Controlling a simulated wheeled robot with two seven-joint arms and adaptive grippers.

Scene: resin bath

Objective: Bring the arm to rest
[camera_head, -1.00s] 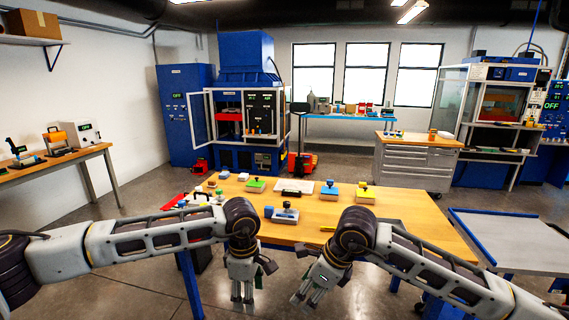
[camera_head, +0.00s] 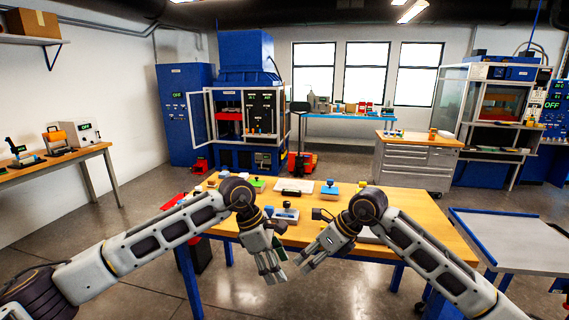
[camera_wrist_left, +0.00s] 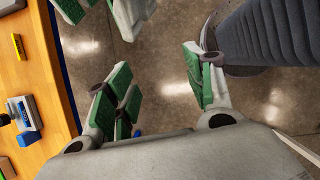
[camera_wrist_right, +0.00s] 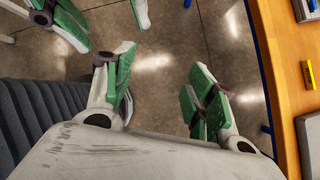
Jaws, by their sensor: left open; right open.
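My left gripper (camera_head: 272,267) is open and empty, in front of the table's near edge. Its green-padded fingers (camera_wrist_left: 158,95) stand apart over bare floor in the left wrist view. My right gripper (camera_head: 307,262) is also open and empty, just to the right of the left one. Its green-padded fingers (camera_wrist_right: 160,92) also have only floor between them in the right wrist view. Both point down and slightly toward each other, a small gap apart. Part of the opposite gripper shows at the top of each wrist view.
The wooden table (camera_head: 425,222) lies just beyond both grippers. On it are a grey-blue tool (camera_head: 287,215), a blue-topped tool (camera_head: 330,189) and a white tray (camera_head: 294,185). A grey-topped bench (camera_head: 515,240) stands at the right. Open floor lies in front of the table.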

